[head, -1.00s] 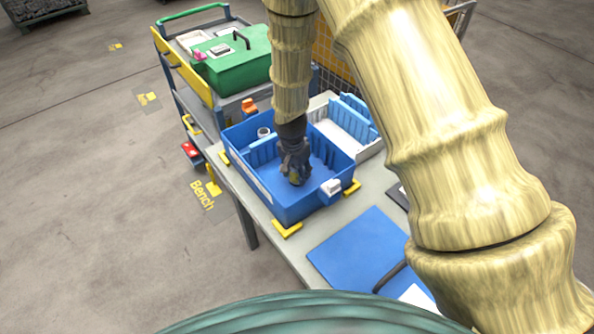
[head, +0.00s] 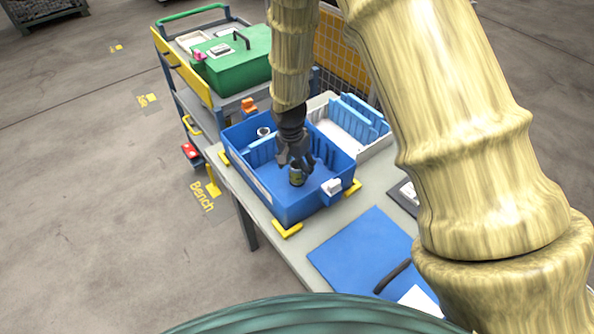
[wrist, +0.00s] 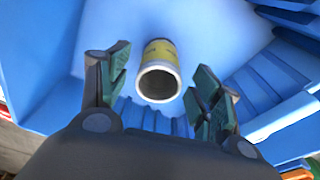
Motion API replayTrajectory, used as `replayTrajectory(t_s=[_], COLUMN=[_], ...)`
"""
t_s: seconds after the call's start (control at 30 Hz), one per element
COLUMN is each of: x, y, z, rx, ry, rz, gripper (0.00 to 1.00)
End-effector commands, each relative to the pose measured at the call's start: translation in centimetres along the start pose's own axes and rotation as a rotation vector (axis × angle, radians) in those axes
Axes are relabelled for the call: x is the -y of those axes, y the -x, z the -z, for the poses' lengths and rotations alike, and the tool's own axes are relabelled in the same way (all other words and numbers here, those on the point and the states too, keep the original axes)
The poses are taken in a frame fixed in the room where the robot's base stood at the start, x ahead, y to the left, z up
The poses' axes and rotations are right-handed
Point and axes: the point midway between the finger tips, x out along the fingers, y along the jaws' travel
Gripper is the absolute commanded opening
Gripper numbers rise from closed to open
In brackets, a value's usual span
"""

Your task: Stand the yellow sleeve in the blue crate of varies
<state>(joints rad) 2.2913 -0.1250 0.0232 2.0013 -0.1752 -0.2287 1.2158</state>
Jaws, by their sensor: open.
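The yellow sleeve (head: 296,176) stands upright on the floor of the blue crate (head: 284,209), in the open part of it toward the front right. In the wrist view the sleeve (wrist: 158,72) shows its round open end and a yellow side band, between and beyond my fingers. My gripper (head: 296,162) is open just above the sleeve, its fingers spread to either side. In the wrist view my gripper (wrist: 160,97) has a clear gap on both sides of the sleeve and does not appear to touch it.
A whitish ring-shaped part (head: 264,132) is in the crate's back left. A white bin with light-blue dividers (head: 342,130) stands behind right. A cart with a green box (head: 235,62) stands behind.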

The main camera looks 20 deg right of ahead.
Motion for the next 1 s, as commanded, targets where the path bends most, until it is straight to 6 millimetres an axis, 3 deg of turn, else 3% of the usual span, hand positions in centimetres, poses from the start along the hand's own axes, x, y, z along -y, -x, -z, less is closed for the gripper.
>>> replayTrajectory(t_s=[0.6, 1.0], x=[0.1, 0.0], y=[7.0, 8.6], z=[0.1, 0.0], rx=[-0.002, 0.0], ry=[-0.001, 0.0], rz=[0.002, 0.0], gripper=[0.65, 0.65])
